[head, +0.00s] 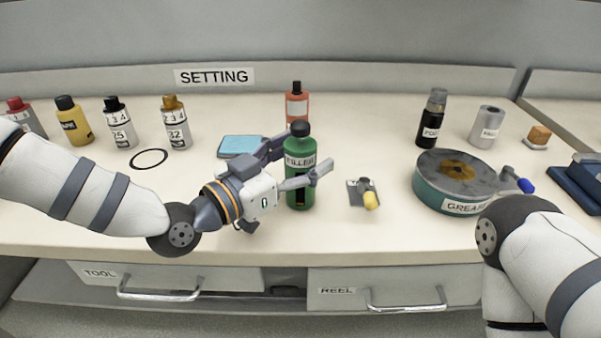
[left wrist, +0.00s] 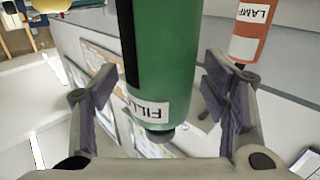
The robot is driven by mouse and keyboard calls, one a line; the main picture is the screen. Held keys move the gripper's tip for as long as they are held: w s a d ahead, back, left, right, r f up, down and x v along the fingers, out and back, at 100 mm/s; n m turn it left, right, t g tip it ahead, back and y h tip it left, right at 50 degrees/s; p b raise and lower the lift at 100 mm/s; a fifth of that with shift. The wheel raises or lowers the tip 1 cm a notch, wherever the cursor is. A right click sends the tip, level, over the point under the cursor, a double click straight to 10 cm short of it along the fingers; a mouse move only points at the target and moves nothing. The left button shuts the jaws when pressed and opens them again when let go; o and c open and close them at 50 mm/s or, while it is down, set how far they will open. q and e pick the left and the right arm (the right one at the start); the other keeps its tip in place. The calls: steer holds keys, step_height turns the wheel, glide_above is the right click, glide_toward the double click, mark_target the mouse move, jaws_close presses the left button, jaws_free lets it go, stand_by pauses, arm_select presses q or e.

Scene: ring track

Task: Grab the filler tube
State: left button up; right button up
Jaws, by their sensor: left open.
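The filler tube (head: 300,180) is a green bottle with a dark cap and a white label, standing upright on the bench in the head view. My left gripper (head: 296,165) is open, with one finger in front of the tube and the other behind it. In the left wrist view the filler tube (left wrist: 165,60) lies between the two open fingers, with a gap on each side. My right arm (head: 545,250) shows at the right edge; its gripper is out of view.
An orange bottle (head: 297,104) stands behind the tube, and a blue pad (head: 241,146) lies left of it. A small yellow-tipped item (head: 369,198) and a grease tin (head: 428,190) are to the right. Several bottles stand at the left.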

arm_select(q)
steer(key=c, duration=1.5)
